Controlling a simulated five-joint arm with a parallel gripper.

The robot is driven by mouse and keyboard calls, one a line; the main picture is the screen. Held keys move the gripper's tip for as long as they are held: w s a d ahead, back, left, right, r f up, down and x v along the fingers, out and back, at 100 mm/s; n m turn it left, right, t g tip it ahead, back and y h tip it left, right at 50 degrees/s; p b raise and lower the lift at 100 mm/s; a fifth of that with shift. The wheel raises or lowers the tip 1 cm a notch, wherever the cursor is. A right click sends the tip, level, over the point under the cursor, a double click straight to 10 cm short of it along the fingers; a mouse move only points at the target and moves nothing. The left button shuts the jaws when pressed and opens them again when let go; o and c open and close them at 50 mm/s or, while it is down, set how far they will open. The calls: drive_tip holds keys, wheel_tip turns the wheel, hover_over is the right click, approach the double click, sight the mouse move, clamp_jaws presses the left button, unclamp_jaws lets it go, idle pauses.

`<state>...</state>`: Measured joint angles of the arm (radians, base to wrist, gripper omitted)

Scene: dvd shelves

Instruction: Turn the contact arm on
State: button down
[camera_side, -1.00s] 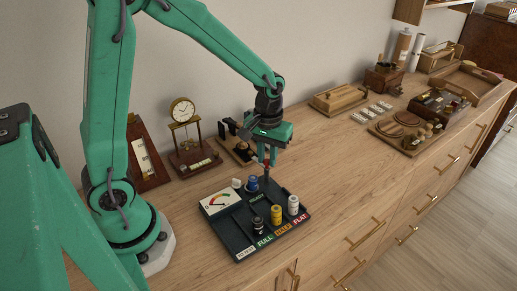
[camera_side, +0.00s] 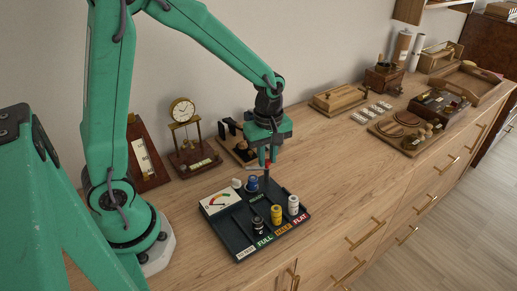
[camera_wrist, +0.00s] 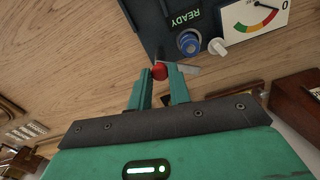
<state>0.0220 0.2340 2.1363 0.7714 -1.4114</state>
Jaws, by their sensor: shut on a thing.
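The contact arm's red knob (camera_wrist: 159,72) shows between my fingertips in the wrist view, with a short grey metal piece (camera_wrist: 191,69) beside it. My gripper (camera_wrist: 160,78) is shut on the red knob, at the back corner of the dark battery tester (camera_side: 232,240). In the side view my gripper (camera_side: 267,160) points down there, and a bit of the red knob (camera_side: 267,166) shows under the fingers. The rest of the contact arm is mostly hidden. The READY label (camera_wrist: 184,19) lies close to the knob.
The tester carries a meter (camera_side: 218,200), a blue-topped cell (camera_side: 252,184), a white knob (camera_side: 236,183) and black, yellow and white cells in front. A clock (camera_side: 183,111) and a wooden stand (camera_side: 240,150) are behind. Bare wood (camera_side: 335,165) lies to the right.

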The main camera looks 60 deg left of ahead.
sight(267, 161)
drive_tip(key=n, duration=0.6)
drive_tip(key=shift+n, duration=0.3)
idle(0.4)
drive_tip(key=c, duration=1.3)
unclamp_jaws()
drive_tip(key=shift+r, duration=0.1)
drive_tip(key=shift+r, duration=3.85)
